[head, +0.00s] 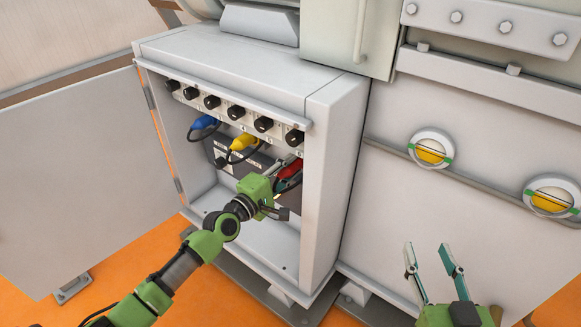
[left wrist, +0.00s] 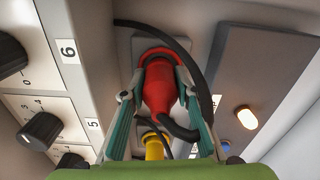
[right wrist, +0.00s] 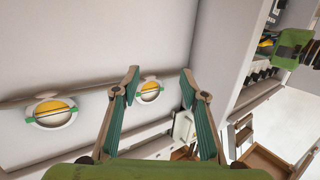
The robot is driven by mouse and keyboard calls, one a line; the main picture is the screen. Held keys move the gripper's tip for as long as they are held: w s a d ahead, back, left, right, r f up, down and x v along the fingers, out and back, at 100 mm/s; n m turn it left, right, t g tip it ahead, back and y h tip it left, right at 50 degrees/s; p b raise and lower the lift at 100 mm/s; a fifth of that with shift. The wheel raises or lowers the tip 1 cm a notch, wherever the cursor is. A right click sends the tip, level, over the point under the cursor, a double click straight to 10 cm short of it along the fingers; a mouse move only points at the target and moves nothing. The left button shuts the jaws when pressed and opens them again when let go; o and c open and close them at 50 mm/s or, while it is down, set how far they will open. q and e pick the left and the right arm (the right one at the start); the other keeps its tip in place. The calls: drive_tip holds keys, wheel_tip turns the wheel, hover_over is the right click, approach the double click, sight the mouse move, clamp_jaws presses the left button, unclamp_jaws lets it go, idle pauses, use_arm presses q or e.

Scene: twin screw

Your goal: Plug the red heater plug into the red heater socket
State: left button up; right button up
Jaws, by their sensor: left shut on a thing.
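The red heater plug (left wrist: 160,92) is between the two fingers of my left gripper (left wrist: 160,75), which is shut on it. The plug's nose points at the red-rimmed heater socket (left wrist: 157,52) on a grey plate. The nose overlaps the socket in this view, so I cannot tell how deep it sits. A black cable bends from the plug's rear. In the head view, my left gripper (head: 284,178) is inside the open cabinet, with the red plug (head: 290,169) partly hidden by it. My right gripper (right wrist: 158,80) is open and empty, outside the cabinet.
Blue (head: 204,122) and yellow (head: 243,142) plugs with black cables are left of the red one. A row of black knobs (head: 236,112) runs above them. The cabinet's right wall (head: 325,190) is close to my left gripper. The cabinet door (head: 85,175) stands open.

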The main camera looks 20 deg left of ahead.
use_arm(q)
drive_tip(key=shift+w, duration=0.15)
use_arm(e)
drive_tip(key=shift+w+a+r, duration=0.1)
drive_tip(key=shift+r, duration=0.25)
use_arm(q)
drive_tip(key=shift+w+d, duration=0.1)
drive_tip(key=shift+w, duration=0.15)
use_arm(e)
drive_tip(key=shift+r+t, duration=0.4)
drive_tip(key=shift+r, duration=0.05)
use_arm(q)
drive_tip(key=shift+w, duration=0.1)
use_arm(e)
drive_tip(key=shift+a+r, duration=0.1)
drive_tip(key=shift+r, duration=0.05)
use_arm(q)
drive_tip(key=o, duration=1.1)
